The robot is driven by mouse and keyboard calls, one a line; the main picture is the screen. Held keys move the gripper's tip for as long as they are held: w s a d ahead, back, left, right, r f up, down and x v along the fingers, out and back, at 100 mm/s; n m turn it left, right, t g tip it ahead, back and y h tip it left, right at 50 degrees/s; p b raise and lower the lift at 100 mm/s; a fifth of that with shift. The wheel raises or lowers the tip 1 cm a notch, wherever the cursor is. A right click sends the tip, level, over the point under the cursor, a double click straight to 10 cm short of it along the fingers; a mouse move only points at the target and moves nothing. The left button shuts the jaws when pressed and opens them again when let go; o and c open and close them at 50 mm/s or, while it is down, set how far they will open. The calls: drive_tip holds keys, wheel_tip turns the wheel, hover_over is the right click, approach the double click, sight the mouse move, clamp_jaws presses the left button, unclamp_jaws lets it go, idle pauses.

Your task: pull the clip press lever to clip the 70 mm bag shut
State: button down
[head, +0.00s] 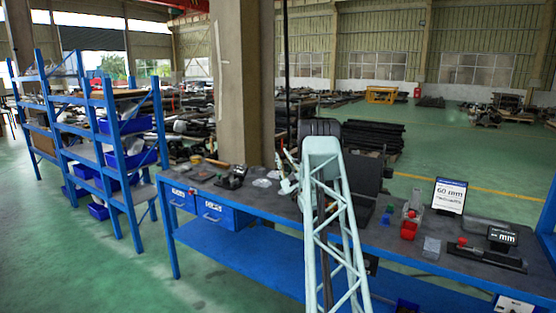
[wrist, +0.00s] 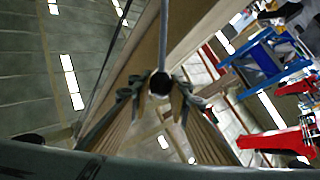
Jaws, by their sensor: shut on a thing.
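In the wrist view my gripper (wrist: 160,92) has its two fingers on either side of a dark round-ended piece (wrist: 159,82), which looks like the end of the clip press lever. The fingers are shut on it. The wrist view is tilted up toward the roof, so the press body does not show there. In the head view my pale lattice arm stands in front of the bench, and the gripper is mostly hidden behind it. Small pale parts (head: 287,184) show just left of the arm on the bench. I cannot make out the 70 mm bag.
The blue-framed bench (head: 240,256) holds a grey device with a red block (head: 409,228), a sign reading 60 mm (head: 449,195), a dark display (head: 502,236) and a clear box (head: 431,248). A blue shelf rack (head: 122,165) stands left. A concrete pillar (head: 242,80) rises behind the bench.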

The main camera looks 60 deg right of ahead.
drive_tip(key=shift+a+f+b, duration=0.45)
drive_tip(key=shift+f+b, duration=0.2)
drive_tip(key=shift+f, duration=0.05)
drive_tip(key=shift+a, duration=0.1)
drive_tip(key=c, duration=2.5)
unclamp_jaws()
drive_tip(key=shift+o, duration=0.2)
drive_tip(key=shift+r, duration=0.2)
drive_tip(key=shift+r, duration=4.85)
